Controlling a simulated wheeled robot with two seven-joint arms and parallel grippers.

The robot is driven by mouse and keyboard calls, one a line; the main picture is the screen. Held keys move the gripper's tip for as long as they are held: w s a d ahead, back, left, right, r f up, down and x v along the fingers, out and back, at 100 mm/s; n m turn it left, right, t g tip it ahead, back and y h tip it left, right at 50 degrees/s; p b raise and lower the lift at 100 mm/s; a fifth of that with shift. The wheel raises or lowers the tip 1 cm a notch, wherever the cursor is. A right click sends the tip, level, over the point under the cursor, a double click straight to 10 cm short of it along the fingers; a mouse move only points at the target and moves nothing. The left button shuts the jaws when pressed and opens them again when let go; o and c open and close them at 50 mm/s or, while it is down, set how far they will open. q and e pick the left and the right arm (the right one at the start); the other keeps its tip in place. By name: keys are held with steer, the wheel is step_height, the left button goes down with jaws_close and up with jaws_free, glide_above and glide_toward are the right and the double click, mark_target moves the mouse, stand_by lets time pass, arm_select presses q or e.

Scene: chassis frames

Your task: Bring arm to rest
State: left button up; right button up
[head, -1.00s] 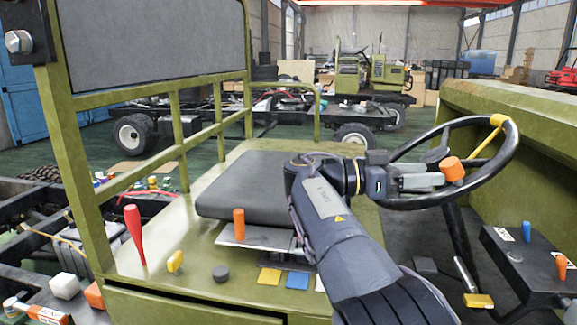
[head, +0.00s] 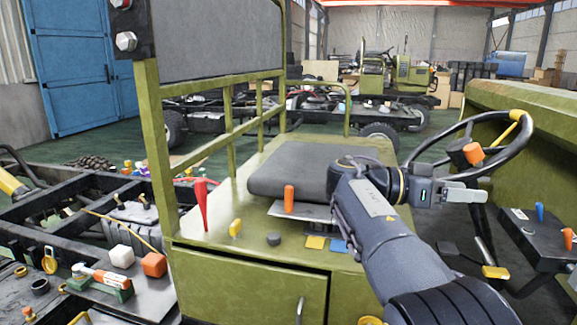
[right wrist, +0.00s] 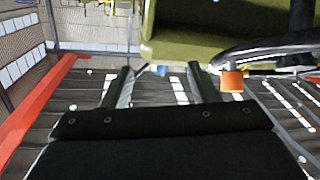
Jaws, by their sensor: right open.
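My right arm reaches in from the lower right over the green cab, and its gripper (head: 462,192) is open and empty. The gripper is just below the orange knob (head: 473,153) of the black steering wheel (head: 508,153), and a gap shows between them. In the right wrist view the two fingers (right wrist: 163,86) stand apart with nothing between them. The orange knob (right wrist: 232,80) is to the right of the fingers there, beside the dark wheel rim (right wrist: 270,48). My left arm and gripper are not in view.
The grey seat (head: 300,170) is left of my right forearm. A red lever (head: 201,205) and an orange lever (head: 289,199) stand upright on the green cab base. A control box (head: 535,240) is at the right. A black chassis frame (head: 60,215) with loose parts lies left.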

steer(key=s+d+f+n+t+y, duration=0.1)
steer(key=s+d+f+n+y, duration=0.3)
steer(key=f, duration=0.5)
steer(key=s+d+f+n+y, duration=0.35)
steer(key=d+f+y, duration=0.2)
steer(key=f, duration=0.35)
steer(key=s+a+f+n+t+y, duration=0.3)
steer(key=s+a+f+y, duration=0.2)
steer(key=s+a, duration=0.5)
steer(key=s+a+f+n+t+y, duration=0.3)
steer(key=s+a+y, duration=0.3)
steer(key=s+a, duration=0.3)
steer(key=shift+s+a+f+n+y, duration=0.35)
steer(key=shift+f+n, duration=0.2)
steer(key=shift+f, duration=0.35)
steer(key=shift+d, duration=0.1)
